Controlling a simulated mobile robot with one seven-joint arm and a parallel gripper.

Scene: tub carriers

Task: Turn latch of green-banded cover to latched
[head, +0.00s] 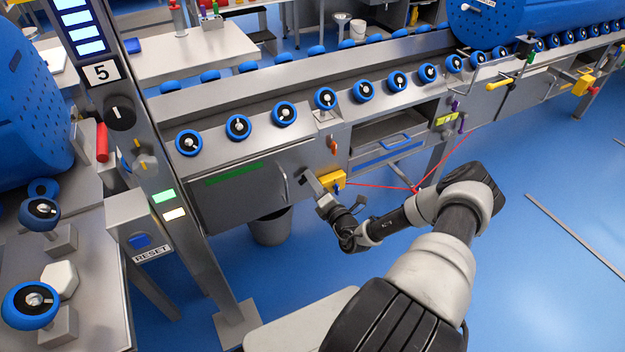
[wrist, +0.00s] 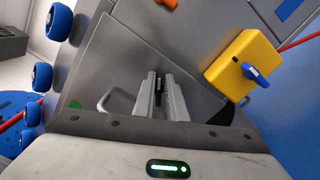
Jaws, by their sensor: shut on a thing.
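The green-banded cover (head: 235,190) is a grey front panel below the roller line in the head view. Its green band (head: 234,173) runs along the upper part, and a bar handle (head: 284,184) stands near its right end. The cover also fills the middle of the wrist view (wrist: 135,65), with its handle (wrist: 116,102) left of the fingers. My gripper (head: 306,172) is at the cover's right end. In the wrist view its fingers (wrist: 161,78) are shut on a small dark piece (wrist: 158,88), likely the latch. The fingers hide most of it, so its turn angle cannot be told.
A yellow box (head: 332,180) with a blue knob (wrist: 256,74) and a red cable sits close right of my gripper. An orange piece (head: 333,146) is above. A grey bin (head: 271,228) stands below the cover. Blue floor is open at right.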

